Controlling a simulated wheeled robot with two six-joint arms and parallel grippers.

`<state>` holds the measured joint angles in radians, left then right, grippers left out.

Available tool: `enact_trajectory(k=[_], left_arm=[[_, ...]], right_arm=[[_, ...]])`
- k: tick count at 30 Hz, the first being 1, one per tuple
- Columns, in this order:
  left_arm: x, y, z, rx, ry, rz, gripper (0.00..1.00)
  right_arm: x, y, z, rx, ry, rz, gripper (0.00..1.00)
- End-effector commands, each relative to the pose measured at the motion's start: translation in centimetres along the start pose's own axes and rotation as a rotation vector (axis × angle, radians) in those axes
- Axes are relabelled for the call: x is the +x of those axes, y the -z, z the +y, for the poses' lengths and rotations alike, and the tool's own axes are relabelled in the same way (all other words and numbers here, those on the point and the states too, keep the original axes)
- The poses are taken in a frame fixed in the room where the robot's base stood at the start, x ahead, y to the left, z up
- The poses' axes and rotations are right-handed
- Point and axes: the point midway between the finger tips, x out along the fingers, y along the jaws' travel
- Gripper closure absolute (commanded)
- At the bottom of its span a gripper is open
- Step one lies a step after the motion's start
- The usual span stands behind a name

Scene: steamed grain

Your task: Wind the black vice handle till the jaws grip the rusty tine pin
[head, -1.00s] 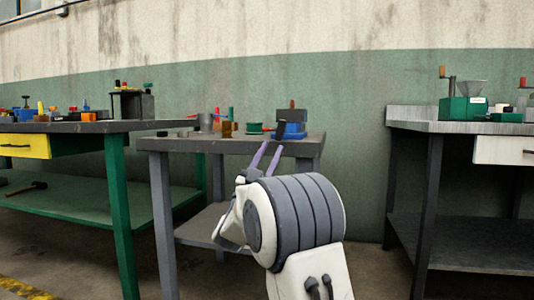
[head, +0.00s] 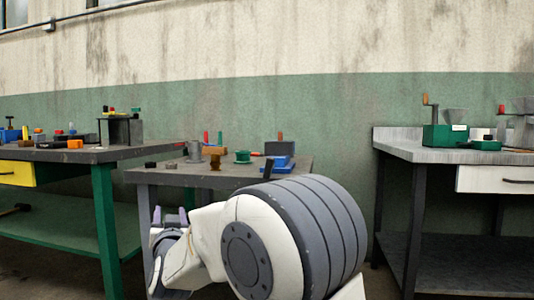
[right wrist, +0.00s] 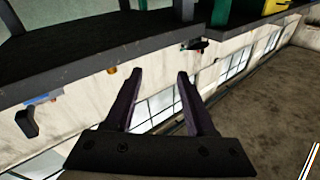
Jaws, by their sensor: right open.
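The vice is a blue block (head: 277,163) with a grey upper part (head: 280,148) on the right of the middle grey table. The rusty tine pin (head: 280,135) stands up at its top; I cannot tell how closely the jaws sit against it. The black vice handle (head: 268,168) sticks up at the vice's front, and shows at the left of the right wrist view (right wrist: 27,122). My right gripper (head: 170,214) is open and empty, left of the handle and below the tabletop. Its two purple fingers (right wrist: 160,75) are spread, apart from the handle. My left gripper is out of view.
The middle table (head: 225,178) also holds a grey flanged part (head: 194,152), a brown spool (head: 215,162) and a green spool (head: 242,156). A bench with a yellow drawer (head: 17,173) stands left, and a grey bench (head: 400,146) right. Floor separates the tables.

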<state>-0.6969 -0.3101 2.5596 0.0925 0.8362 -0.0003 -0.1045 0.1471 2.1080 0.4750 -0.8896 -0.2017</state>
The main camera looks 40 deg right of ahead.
Motion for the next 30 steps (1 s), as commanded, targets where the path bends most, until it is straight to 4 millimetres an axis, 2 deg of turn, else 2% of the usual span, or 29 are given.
enact_trajectory(k=[1, 3, 5, 7, 9, 11, 12, 15, 16, 19, 23, 26, 30], left_arm=[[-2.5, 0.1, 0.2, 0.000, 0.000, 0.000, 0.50], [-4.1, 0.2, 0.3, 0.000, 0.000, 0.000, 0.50], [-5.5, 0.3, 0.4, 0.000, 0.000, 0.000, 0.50], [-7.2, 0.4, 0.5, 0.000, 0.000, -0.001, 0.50], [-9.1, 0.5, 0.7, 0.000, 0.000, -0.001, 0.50], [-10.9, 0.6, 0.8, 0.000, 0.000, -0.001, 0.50], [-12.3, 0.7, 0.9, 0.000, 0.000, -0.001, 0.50], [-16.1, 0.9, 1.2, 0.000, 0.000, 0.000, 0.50], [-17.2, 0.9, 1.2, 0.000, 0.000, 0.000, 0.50], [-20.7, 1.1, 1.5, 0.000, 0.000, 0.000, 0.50], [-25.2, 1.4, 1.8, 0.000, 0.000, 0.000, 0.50], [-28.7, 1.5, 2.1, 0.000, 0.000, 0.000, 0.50], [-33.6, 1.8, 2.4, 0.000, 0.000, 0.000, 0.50]], right_arm=[[-1.6, 0.2, -3.6, 0.001, 0.094, -0.120, 0.45], [-4.8, -1.7, -7.6, -0.014, 0.214, -0.300, 0.45], [-8.4, -3.3, -10.4, -0.039, 0.310, -0.457, 0.45], [-13.1, -4.7, -12.7, -0.083, 0.409, -0.638, 0.45], [-18.3, -5.6, -13.9, -0.145, 0.495, -0.818, 0.45], [-22.8, -5.8, -14.0, -0.207, 0.553, -0.972, 0.45], [-25.8, -5.5, -13.8, -0.251, 0.588, -1.074, 0.45], [-31.3, -3.8, -11.8, -0.359, 0.616, -1.298, 0.45], [-32.2, -3.1, -11.2, -0.382, 0.612, -1.348, 0.45], [-33.4, -0.5, -9.7, -0.413, 0.573, -1.473, 0.45], [-31.7, 3.0, -8.9, -0.377, 0.493, -1.555, 0.45], [-28.8, 5.5, -8.7, -0.313, 0.419, -1.576, 0.45], [-23.3, 8.7, -7.7, -0.194, 0.299, -1.563, 0.45]])
